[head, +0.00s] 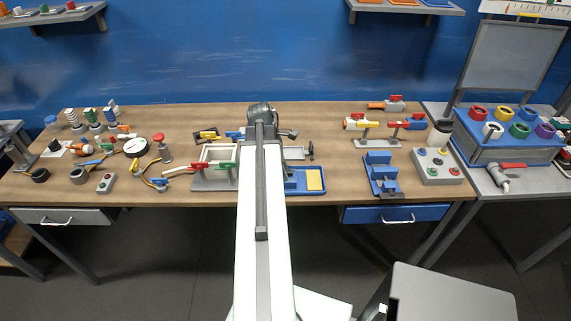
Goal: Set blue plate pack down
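My arm reaches up the middle of the picture over the bench, and its dark end with my gripper (262,117) is above the middle of the bench. The fingers are hidden behind the arm, so I cannot see whether they are open or what they hold. A blue stepped block (379,170) stands on the bench to the right of my arm; I cannot tell whether it is the blue plate pack. A blue tray with a yellow pad (314,180) lies just right of my arm, partly hidden by it.
A grey button box (437,166) and red-handled valves (376,124) stand at right. A gauge (135,147) and several small fittings crowd the left. Some bench around (335,125) is clear.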

